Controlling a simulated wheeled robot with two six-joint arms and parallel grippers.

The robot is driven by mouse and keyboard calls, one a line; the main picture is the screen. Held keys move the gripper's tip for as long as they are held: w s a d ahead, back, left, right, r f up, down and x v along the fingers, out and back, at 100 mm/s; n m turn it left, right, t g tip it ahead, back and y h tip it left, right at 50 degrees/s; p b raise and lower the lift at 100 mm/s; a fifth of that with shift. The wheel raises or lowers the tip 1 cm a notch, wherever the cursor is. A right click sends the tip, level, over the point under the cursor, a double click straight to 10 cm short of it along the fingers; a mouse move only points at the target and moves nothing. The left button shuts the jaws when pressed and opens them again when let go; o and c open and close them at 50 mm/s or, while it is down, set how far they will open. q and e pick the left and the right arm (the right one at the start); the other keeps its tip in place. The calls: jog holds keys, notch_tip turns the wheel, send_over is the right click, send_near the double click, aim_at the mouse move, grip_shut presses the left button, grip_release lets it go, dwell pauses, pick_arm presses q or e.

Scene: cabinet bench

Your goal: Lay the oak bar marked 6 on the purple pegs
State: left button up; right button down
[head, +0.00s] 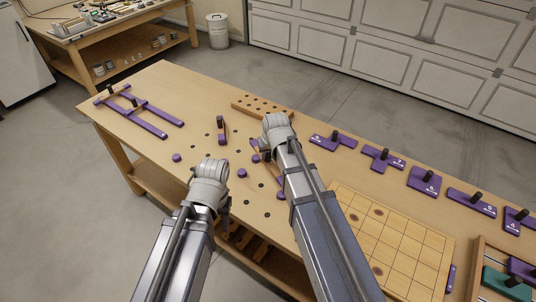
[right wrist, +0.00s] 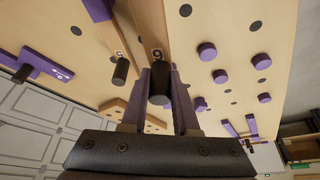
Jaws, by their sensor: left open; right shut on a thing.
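My right gripper (right wrist: 159,100) is shut on the black knob (right wrist: 160,86) of an oak bar (right wrist: 150,22). In the right wrist view a numeral by the knob looks like a 9 or an upturned 6. In the head view my right gripper (head: 266,155) and arm hide much of the bar, near several purple pegs (head: 241,173). The pegs also show in the right wrist view (right wrist: 208,50), to the right of the bar. I cannot tell whether the bar touches any peg. My left gripper (head: 224,211) is open and empty over the near side of the bench.
A purple piece with a knob (head: 221,133) lies left of my right gripper. A purple frame (head: 140,113) is at the bench's left end. A drilled wooden block (head: 262,106) stands at the back. Several numbered purple pieces (head: 424,181) and a grid board (head: 400,235) occupy the right.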

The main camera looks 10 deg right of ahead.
aim_at(269, 162)
jog(key=shift+f+b, duration=1.65)
jog(key=shift+f, duration=0.4)
jog(key=shift+f+b, duration=0.65)
jog(key=shift+f, duration=0.25)
jog(key=shift+f+b, duration=0.15)
jog(key=shift+b, duration=0.25)
dwell(1.0)
jog(key=shift+c, duration=1)
grip_release()
jog(key=shift+r+p, duration=4)
